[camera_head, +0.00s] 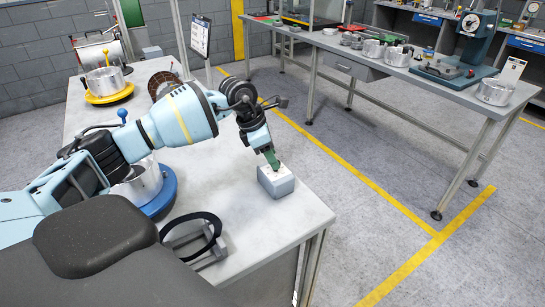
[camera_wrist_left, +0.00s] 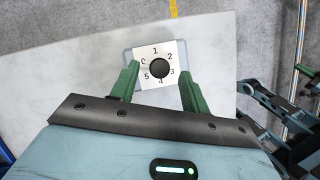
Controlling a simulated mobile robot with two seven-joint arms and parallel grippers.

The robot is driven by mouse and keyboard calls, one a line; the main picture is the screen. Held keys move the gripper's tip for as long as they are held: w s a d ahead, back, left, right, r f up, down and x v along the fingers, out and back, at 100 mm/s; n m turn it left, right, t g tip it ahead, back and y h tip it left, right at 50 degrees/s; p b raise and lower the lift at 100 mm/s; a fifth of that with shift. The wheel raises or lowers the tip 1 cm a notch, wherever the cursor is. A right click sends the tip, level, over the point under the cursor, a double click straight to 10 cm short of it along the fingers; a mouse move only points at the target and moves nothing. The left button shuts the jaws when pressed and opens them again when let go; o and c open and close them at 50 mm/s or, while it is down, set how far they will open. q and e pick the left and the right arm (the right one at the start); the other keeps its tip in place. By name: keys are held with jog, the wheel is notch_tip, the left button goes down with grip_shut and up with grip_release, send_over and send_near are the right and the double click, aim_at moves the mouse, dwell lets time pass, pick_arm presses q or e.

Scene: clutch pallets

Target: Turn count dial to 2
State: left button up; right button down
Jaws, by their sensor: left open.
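The count dial is a round black knob (camera_wrist_left: 159,68) on a white plate with printed numbers around it; 1 is at the top and 2 at the upper right. No pointer mark on the knob can be made out. The plate tops a small grey box (camera_head: 277,184) near the table's front right corner. My left gripper (camera_head: 270,158) points down at the box top. In the wrist view its two green fingers (camera_wrist_left: 160,78) are apart, one on either side of the knob, with gaps showing. Whether they reach knob height I cannot tell.
The box stands on a light grey table (camera_head: 245,212). A black curved band (camera_head: 213,224) lies to its left. A metal pot on a blue round base (camera_head: 161,196) is behind my left arm. Free floor lies right of the table, before another workbench (camera_head: 452,95).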

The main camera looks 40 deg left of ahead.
pick_arm(q)
jog(key=shift+x, duration=0.75)
